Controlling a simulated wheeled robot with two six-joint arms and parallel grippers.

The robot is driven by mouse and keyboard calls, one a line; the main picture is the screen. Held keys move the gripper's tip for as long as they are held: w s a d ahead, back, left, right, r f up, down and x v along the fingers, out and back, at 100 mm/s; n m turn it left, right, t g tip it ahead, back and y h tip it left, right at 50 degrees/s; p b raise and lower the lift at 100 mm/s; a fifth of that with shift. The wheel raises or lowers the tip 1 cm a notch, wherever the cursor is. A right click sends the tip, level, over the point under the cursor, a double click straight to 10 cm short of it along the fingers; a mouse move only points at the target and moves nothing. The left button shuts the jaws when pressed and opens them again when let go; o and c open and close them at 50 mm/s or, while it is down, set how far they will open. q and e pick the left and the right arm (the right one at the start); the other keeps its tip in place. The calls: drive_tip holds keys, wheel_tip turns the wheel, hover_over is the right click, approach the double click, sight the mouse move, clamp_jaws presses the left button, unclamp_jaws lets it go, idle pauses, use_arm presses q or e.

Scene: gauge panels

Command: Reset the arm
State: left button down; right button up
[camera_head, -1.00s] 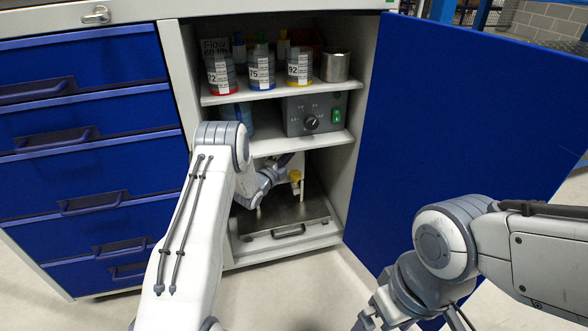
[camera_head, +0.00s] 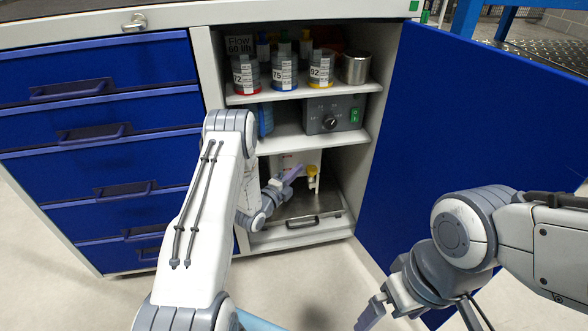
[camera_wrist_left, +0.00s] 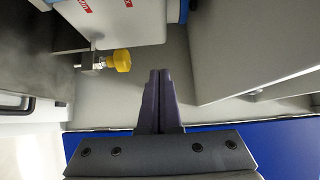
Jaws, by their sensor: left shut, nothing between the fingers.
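My left arm reaches into the open lower compartment of the cabinet. My left gripper (camera_head: 293,172) is shut and empty, with its dark purple fingers just left of a yellow tap knob (camera_head: 312,170) in the head view. In the left wrist view the two fingers (camera_wrist_left: 159,88) are pressed together, apart from the yellow knob (camera_wrist_left: 122,60) on its metal tap. The tap sits on a white container (camera_wrist_left: 115,20). My right gripper (camera_head: 395,305) hangs low at the bottom of the head view, outside the cabinet; its finger gap is unclear.
Shelves above hold labelled jars (camera_head: 284,70), a metal can (camera_head: 355,67) and a grey control box (camera_head: 333,114). A tray with a handle (camera_head: 302,222) lies below the tap. The blue door (camera_head: 440,130) stands open on the right; blue drawers (camera_head: 100,130) are on the left.

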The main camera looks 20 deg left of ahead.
use_arm(q)
drive_tip(key=d+r+n+g+p, duration=0.2)
drive_tip(key=d+r+g, duration=0.2)
drive_tip(key=d+r, duration=0.45)
drive_tip(key=s+d+r+n+g+y+p, duration=0.1)
drive_tip(key=s+d+r+n+g, duration=0.35)
drive_tip(key=s+d, duration=0.4)
drive_tip(key=s+d+r+n+g+y+p, duration=0.1)
drive_tip(key=s+d+r+n+g, duration=0.15)
drive_tip(key=s, duration=0.85)
drive_tip(key=s+d+r+n+g+p, duration=0.15)
drive_tip(key=s+r+g, duration=0.25)
drive_tip(key=s, duration=0.7)
drive_tip(key=s+d+r+n+g+y, duration=0.1)
drive_tip(key=s+r+n+g, duration=0.2)
drive_tip(key=s, duration=0.9)
wheel_tip(320, 180, up, 38)
drive_tip(key=p, duration=3.8)
drive_tip(key=shift+w+a+r, duration=0.15)
drive_tip(key=shift+w+a, duration=0.05)
drive_tip(key=shift+w, duration=0.15)
drive_tip(key=shift+m, duration=0.25)
